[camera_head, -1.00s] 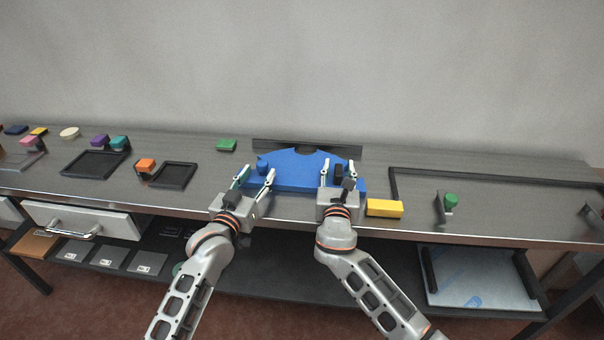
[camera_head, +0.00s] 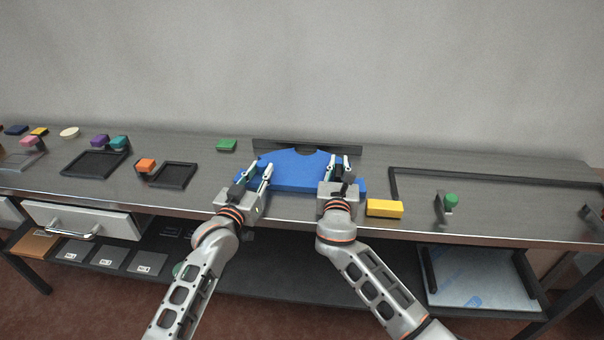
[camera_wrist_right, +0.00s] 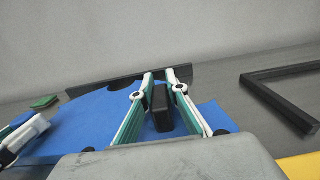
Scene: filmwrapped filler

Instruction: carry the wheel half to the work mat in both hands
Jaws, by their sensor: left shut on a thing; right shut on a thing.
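The wheel half is a wide blue piece (camera_head: 299,168) with a notch in its far edge, lying at the middle of the bench. It also shows in the right wrist view (camera_wrist_right: 95,113). My left gripper (camera_head: 257,171) is shut on the left part of the wheel half; its fingers hide the exact grip point. My right gripper (camera_head: 340,164) is shut at the right part, and in the right wrist view its fingers (camera_wrist_right: 166,78) stand on either side of a dark upright grip block (camera_wrist_right: 162,108) on the blue piece. I cannot pick out a work mat with certainty.
A dark strip (camera_head: 265,145) stands behind the wheel half. A yellow block (camera_head: 384,208) lies close to its right. Small trays and blocks lie left.

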